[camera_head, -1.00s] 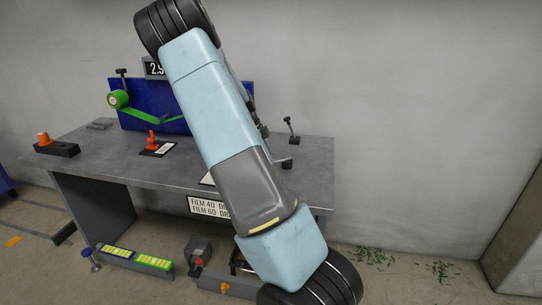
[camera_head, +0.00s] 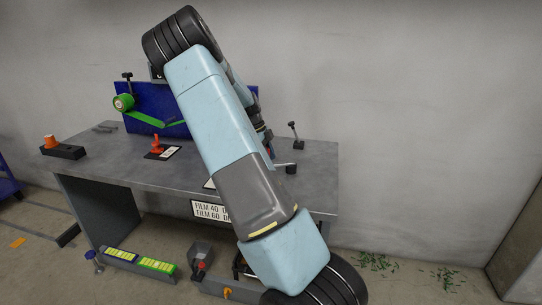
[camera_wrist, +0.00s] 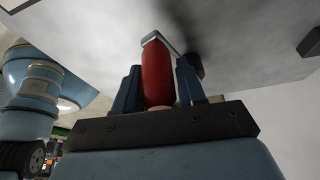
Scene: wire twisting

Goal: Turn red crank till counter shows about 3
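The red crank grip (camera_wrist: 157,75) stands upright between the two blue fingers of my gripper (camera_wrist: 158,92) in the wrist view. The fingers lie close against it on both sides, and a grey crank arm (camera_wrist: 160,42) joins its far end. In the head view my own arm hides the red grip and most of my gripper. The counter is almost wholly covered by my arm there, and its digits cannot be read now.
The grey workbench (camera_head: 105,165) carries a blue panel with a green roll (camera_head: 123,102), a red knobbed piece (camera_head: 156,145), an orange-topped block (camera_head: 62,150) and a dark upright lever (camera_head: 294,133). The floor at right has green scraps.

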